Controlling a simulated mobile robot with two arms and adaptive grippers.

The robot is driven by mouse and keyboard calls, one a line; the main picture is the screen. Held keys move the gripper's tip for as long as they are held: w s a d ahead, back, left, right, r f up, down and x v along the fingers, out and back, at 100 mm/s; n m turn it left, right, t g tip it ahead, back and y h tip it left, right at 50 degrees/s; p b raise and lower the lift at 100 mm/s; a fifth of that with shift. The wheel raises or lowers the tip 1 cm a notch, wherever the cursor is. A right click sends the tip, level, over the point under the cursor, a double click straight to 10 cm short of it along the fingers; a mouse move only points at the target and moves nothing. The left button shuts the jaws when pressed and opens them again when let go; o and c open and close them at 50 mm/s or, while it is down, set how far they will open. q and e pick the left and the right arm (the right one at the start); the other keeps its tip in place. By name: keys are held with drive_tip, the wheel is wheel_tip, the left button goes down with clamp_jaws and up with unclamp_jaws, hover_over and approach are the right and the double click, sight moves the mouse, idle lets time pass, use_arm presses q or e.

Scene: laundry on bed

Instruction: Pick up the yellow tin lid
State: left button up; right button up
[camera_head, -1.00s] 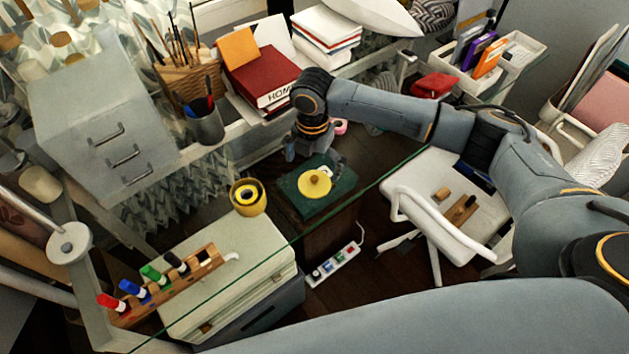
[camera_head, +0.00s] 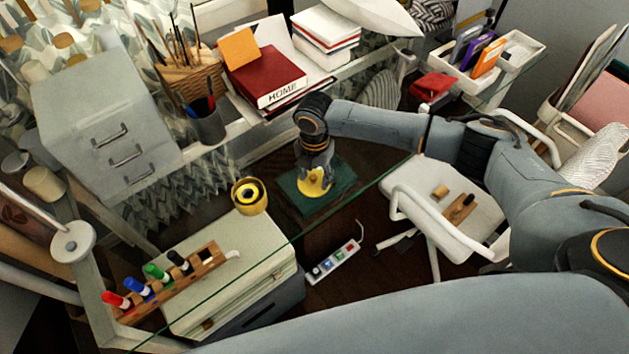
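The yellow tin lid (camera_head: 313,189) is a round disc with a knob, lying on a dark green mat or book (camera_head: 334,198) under the glass-edged desk area. My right gripper (camera_head: 316,179) points down right over the lid. Its fingers stand apart with yellow showing between them, and they partly hide the lid and its knob. Whether the fingers touch the lid is too small to tell. A yellow round tin (camera_head: 249,197) with a dark inside stands left of the mat. My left gripper is not in view.
A marker rack (camera_head: 187,281) sits on a pale box (camera_head: 262,270) at lower left. A grey drawer unit (camera_head: 104,128), pen cup (camera_head: 208,124) and red book (camera_head: 270,77) stand behind. A white chair (camera_head: 452,215) is at right, a power strip (camera_head: 334,262) in front.

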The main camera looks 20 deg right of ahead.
drive_tip(key=shift+s+f, duration=0.1)
drive_tip(key=shift+s, duration=0.1)
clamp_jaws()
drive_tip(key=shift+f, duration=0.1)
